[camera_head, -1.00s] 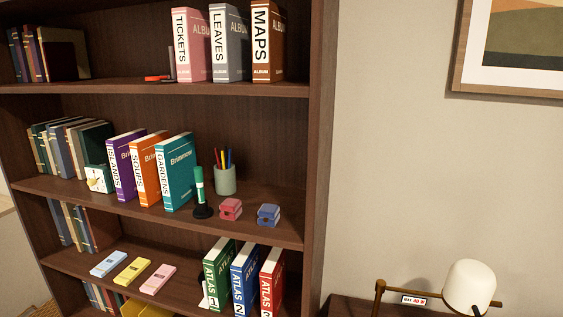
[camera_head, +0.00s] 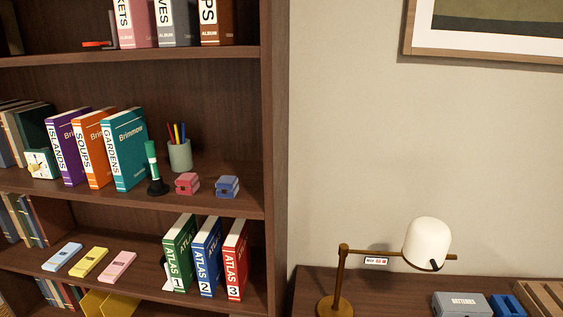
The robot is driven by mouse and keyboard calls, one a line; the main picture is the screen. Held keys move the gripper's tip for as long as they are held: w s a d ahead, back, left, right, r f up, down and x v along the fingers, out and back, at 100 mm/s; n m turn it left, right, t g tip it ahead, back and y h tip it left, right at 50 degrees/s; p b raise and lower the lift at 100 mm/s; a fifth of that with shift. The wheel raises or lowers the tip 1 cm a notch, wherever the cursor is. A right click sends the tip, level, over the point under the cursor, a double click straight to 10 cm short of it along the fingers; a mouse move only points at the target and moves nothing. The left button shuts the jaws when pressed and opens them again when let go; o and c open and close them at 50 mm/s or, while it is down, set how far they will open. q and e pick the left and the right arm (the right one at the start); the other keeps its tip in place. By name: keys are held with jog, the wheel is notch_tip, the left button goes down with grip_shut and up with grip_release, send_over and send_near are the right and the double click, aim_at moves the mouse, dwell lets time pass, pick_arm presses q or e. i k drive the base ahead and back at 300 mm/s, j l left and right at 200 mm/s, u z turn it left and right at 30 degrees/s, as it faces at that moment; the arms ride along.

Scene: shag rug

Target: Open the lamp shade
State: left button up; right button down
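A desk lamp stands on the dark wooden table at the lower right, with a brass stand (camera_head: 341,281) and a horizontal arm. Its white rounded shade (camera_head: 427,244) sits at the right part of that arm. A small dark mark shows at the shade's lower right edge. A small tag with red print (camera_head: 376,261) hangs on the lamp arm. I cannot tell from here whether the shade is open or shut. Neither of my grippers shows in the view.
The table (camera_head: 308,287) also holds a grey box marked batteries (camera_head: 462,305), a blue container (camera_head: 507,305) and a wooden tray (camera_head: 543,296). A tall bookshelf (camera_head: 276,150) with books and small items fills the left. A framed picture (camera_head: 480,52) hangs above.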

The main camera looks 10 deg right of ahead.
aim_at(430, 244)
jog(key=z, duration=1.25)
